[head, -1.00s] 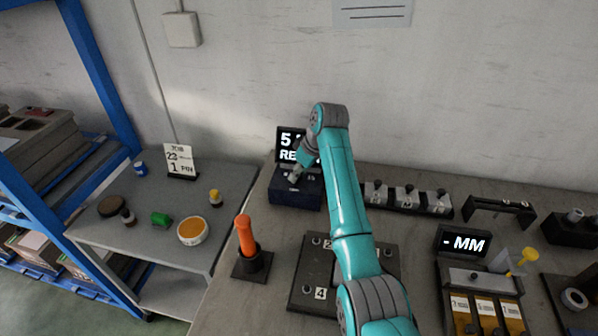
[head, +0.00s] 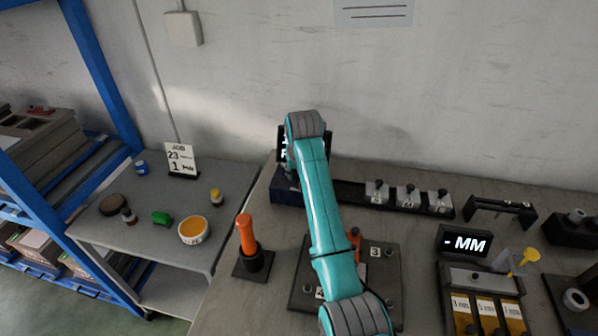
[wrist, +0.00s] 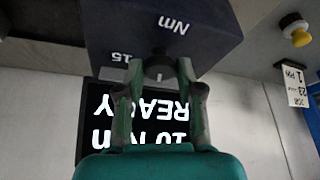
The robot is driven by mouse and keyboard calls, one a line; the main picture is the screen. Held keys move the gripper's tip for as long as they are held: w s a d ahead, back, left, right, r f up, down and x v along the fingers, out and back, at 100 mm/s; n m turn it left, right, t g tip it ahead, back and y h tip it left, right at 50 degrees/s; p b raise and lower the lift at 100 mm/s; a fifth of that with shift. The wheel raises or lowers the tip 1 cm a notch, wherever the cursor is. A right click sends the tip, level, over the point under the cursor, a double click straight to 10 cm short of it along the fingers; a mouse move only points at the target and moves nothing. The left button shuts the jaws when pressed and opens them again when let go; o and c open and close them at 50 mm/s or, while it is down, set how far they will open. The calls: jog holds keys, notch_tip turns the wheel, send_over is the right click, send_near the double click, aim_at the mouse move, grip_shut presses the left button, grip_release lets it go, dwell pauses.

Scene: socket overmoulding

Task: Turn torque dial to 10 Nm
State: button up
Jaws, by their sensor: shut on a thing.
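The torque unit is a dark blue box (head: 287,191) at the back left of the bench, mostly behind my arm in the head view. In the wrist view, which is upside down, the box (wrist: 190,28) shows "Nm" and a "15" mark. My gripper (wrist: 157,76) is shut on the small dark torque dial (wrist: 157,67), one finger on each side. The black display (wrist: 133,125) reads "10 Nm" and "READY", partly covered by the fingers. In the head view my arm hides the gripper, the dial and most of the display (head: 282,146).
An orange-handled tool (head: 246,235) stands in a holder left of my arm. A dark numbered plate (head: 383,275) lies partly under the arm. Several grey blocks (head: 408,196) stand in a rail to the right. The wall is close behind.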

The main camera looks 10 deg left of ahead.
jog(key=shift+a+m+h, duration=0.1)
jog(key=shift+m+h, duration=0.3)
jog(key=shift+m, duration=0.7)
jog(key=o, duration=1.2)
jog(key=shift+c, duration=0.2)
jog(key=v, duration=1.2)
jog(key=shift+s+a+f, duration=0.1)
jog(key=shift+s, duration=0.05)
